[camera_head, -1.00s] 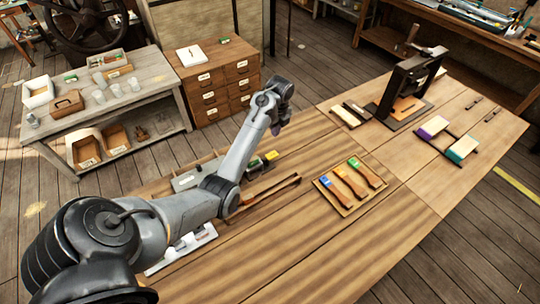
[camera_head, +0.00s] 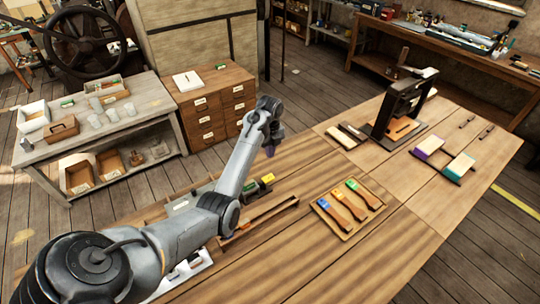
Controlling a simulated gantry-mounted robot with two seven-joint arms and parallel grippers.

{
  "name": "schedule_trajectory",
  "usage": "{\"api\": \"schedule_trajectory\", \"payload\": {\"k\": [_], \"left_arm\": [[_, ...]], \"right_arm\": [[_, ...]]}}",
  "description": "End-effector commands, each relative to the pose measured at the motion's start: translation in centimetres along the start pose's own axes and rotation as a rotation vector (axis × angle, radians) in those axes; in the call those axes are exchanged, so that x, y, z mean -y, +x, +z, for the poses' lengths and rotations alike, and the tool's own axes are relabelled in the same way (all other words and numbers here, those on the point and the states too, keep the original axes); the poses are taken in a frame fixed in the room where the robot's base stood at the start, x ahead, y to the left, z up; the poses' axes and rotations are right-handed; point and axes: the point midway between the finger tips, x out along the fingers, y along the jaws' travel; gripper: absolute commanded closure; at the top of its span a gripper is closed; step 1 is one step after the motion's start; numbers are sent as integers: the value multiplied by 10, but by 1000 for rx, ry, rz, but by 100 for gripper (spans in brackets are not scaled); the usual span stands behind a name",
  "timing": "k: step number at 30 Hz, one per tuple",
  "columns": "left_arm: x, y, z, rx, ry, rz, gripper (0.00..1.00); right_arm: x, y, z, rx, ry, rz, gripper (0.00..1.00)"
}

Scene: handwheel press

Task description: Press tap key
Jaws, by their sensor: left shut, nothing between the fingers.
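My left arm reaches in from the lower left over the wooden workbench (camera_head: 285,255). My left gripper (camera_head: 269,150) is shut and empty, pointing down above the bench's far edge. Just below it on the bench is a grey strip (camera_head: 188,200) of small items, partly hidden by my arm. A small yellow-and-black block (camera_head: 266,179) sits at its right end. I cannot tell for certain which item is the tap key. My right gripper is not in view.
A dark press frame (camera_head: 402,108) stands at the back right. A drawer cabinet (camera_head: 211,105) and a grey side table (camera_head: 95,125) stand beyond. The front of the bench is clear.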

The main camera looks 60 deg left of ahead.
Motion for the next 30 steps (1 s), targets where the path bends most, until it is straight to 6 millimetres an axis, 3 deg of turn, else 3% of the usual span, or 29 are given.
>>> {"api": "schedule_trajectory", "payload": {"k": [12, 18, 30], "left_arm": [[-1, 76, -1, -2, 0, 5, 100], [-1, 104, 0, -1, -1, 2, 100], [-1, 124, 0, 1, -1, 1, 100]], "right_arm": [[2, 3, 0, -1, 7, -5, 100], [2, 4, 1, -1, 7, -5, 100], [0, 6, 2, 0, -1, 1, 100]]}}
